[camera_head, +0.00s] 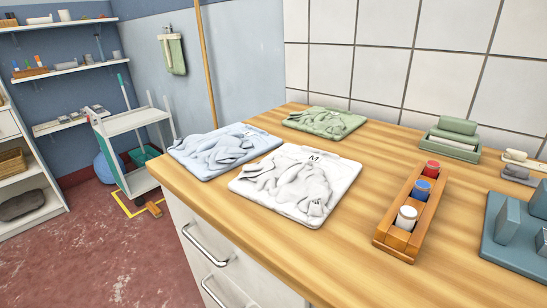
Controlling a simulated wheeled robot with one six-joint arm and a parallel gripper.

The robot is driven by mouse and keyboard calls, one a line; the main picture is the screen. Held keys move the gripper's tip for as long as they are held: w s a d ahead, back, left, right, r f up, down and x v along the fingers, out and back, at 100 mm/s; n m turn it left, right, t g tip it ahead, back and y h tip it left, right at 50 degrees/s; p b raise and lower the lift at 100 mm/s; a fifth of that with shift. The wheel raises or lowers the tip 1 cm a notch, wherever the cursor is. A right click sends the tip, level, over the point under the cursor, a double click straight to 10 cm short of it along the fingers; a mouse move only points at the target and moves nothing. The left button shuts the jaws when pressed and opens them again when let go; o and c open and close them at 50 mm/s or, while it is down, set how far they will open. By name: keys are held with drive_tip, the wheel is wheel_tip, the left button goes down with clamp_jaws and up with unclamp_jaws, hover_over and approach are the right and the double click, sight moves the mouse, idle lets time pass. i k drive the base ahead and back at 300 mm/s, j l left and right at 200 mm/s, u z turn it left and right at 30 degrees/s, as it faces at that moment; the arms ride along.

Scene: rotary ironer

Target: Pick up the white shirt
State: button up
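The white shirt (296,184) lies folded and crumpled on the wooden counter, near its front edge, in the middle of the view. It has a dark "M" mark near its far edge and a small mark near its front corner. A light blue shirt (222,150) lies to its left, close beside it. A green shirt (325,122) lies behind it. My gripper does not show in the view.
The wooden counter (355,236) has bare room in front and right of the white shirt. A wooden holder (412,213) with red, blue and white spools stands to the right. Green and teal items stand further right. A tiled wall (380,75) closes the back.

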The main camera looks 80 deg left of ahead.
sight(303, 185)
drive_tip(key=u, duration=1.65)
